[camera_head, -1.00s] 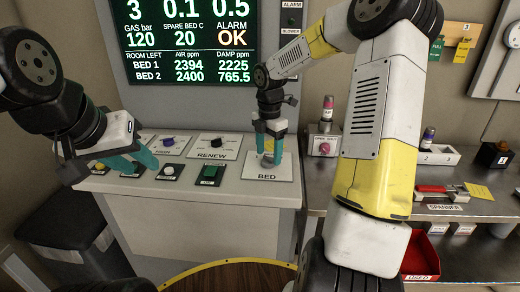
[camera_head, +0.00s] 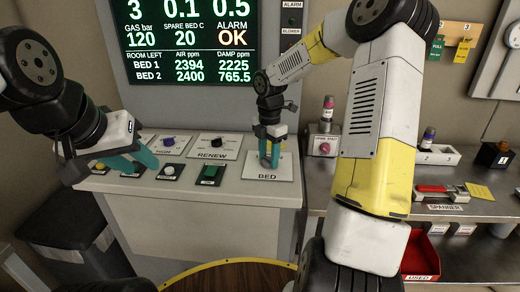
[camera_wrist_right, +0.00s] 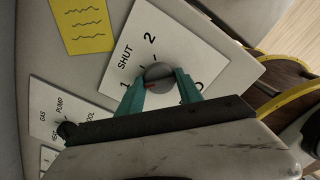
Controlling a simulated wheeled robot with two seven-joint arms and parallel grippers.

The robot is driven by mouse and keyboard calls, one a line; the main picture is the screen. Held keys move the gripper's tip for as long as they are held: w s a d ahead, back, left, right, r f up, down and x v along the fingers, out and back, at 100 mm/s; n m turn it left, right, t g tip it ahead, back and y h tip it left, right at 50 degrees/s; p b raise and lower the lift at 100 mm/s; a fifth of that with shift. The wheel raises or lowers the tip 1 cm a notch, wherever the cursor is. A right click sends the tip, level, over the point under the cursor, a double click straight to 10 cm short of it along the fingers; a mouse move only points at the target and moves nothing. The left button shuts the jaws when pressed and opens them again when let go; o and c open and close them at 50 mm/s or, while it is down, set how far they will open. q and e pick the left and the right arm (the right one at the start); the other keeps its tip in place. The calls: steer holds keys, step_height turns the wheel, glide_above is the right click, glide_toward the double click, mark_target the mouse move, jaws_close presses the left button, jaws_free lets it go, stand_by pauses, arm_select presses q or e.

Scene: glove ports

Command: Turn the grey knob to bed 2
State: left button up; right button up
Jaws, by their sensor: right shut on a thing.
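The grey knob (camera_wrist_right: 158,74) sits on a white BED plate (camera_wrist_right: 185,45) marked 1, SHUT and 2. In the right wrist view a small red mark shows on the knob's lower left side, roughly on the side of the 1; I cannot read its setting surely. My right gripper (camera_head: 269,163) is over the plate, its teal fingers on either side of the knob, shut on it; it also shows in the right wrist view (camera_wrist_right: 160,86). My left gripper (camera_head: 138,163) is open and empty above the left part of the console.
A wall screen (camera_head: 185,40) shows BED 1 and BED 2 readings. A metal bench (camera_head: 450,240) with a red tray (camera_head: 420,255) stands at right.

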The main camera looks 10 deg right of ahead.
steer(key=shift+m, duration=0.3)
steer(key=m, duration=0.8)
steer(key=shift+m, duration=0.3)
steer(key=m, duration=0.8)
steer(key=shift+m, duration=0.4)
steer(key=o, duration=1.4)
steer(key=shift+c, duration=0.2)
